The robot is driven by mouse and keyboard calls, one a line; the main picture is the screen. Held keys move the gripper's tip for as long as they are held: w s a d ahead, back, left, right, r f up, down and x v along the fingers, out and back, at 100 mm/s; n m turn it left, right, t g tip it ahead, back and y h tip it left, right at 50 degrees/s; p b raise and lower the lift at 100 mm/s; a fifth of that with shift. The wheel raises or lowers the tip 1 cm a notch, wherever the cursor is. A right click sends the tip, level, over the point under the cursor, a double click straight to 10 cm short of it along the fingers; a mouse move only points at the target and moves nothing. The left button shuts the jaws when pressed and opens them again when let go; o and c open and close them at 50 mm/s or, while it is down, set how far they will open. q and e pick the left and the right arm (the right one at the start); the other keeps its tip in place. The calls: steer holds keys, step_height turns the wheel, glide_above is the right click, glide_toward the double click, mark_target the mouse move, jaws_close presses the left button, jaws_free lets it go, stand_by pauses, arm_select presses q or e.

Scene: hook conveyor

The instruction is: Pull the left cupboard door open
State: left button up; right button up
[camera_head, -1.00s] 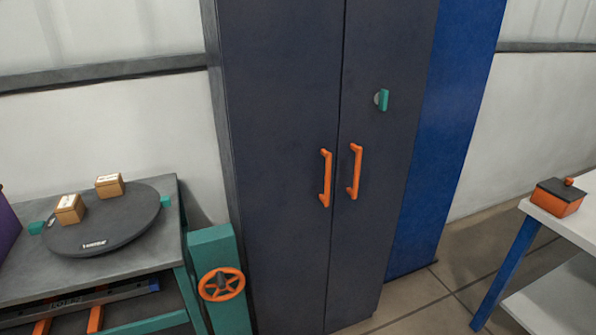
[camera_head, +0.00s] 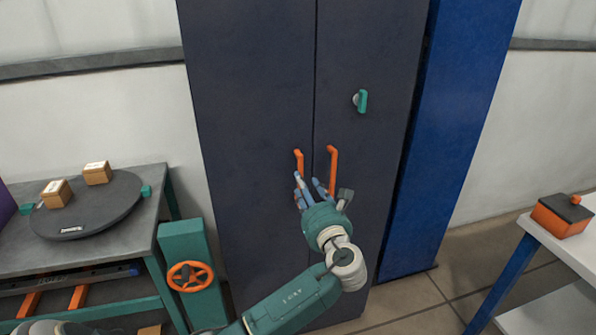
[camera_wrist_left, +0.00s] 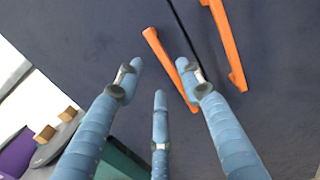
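The cupboard's left door (camera_head: 250,120) is dark and shut, with an upright orange handle (camera_head: 299,162) near the centre seam. The right door (camera_head: 370,60) is also shut and has its own orange handle (camera_head: 332,165). My left gripper (camera_head: 309,190) is in front of the left door's handle and hides its lower part. In the left wrist view its blue fingers (camera_wrist_left: 160,80) are spread apart. The left handle (camera_wrist_left: 168,66) lies beyond and between the fingertips, and I see no grip on it. My right gripper is not in view.
A teal latch knob (camera_head: 362,101) sits on the right door. At left stand a table with a dark turntable (camera_head: 100,215) bearing small boxes, and a teal post with an orange handwheel (camera_head: 190,276). A white table (camera_head: 575,250) with an orange box (camera_head: 562,215) is at right.

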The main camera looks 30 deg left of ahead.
arm_select(q)
steer(key=x, duration=0.8)
steer(key=shift+d+p, duration=0.15)
steer(key=shift+p, duration=0.25)
steer(key=shift+w+f, duration=0.1)
steer(key=shift+c, duration=0.5)
jaws_close()
